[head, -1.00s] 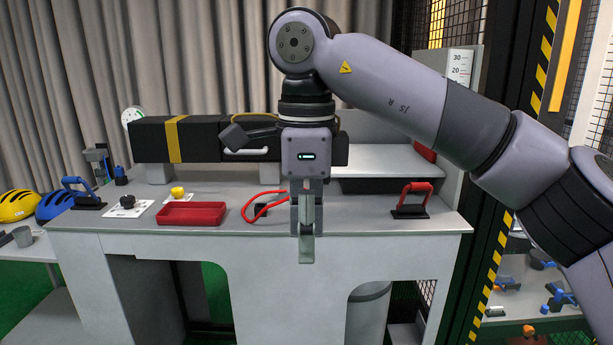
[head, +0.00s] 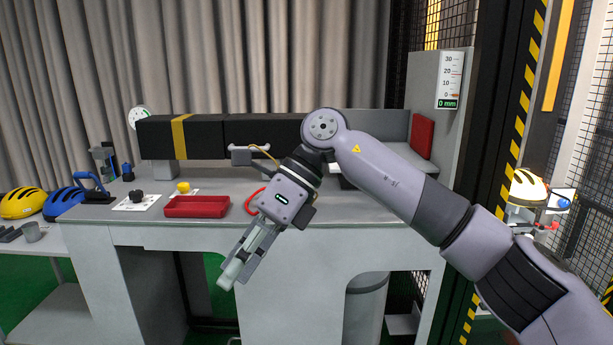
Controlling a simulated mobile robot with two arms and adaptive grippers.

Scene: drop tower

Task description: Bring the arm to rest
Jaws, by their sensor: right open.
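My right arm reaches in from the right. Its gripper (head: 238,272) points down and to the left, in front of the front edge of the grey workbench (head: 345,212). The gripper is empty, with its fingers seen nearly edge-on, and it touches nothing that I can see. My left gripper is not in view.
A red tray (head: 197,207), a yellow knob (head: 183,187) and a black knob (head: 136,196) are on the bench. A long black beam (head: 215,137) with a yellow band lies behind. Blue (head: 64,203) and yellow (head: 22,202) helmets sit at left. A striped post (head: 520,100) stands right.

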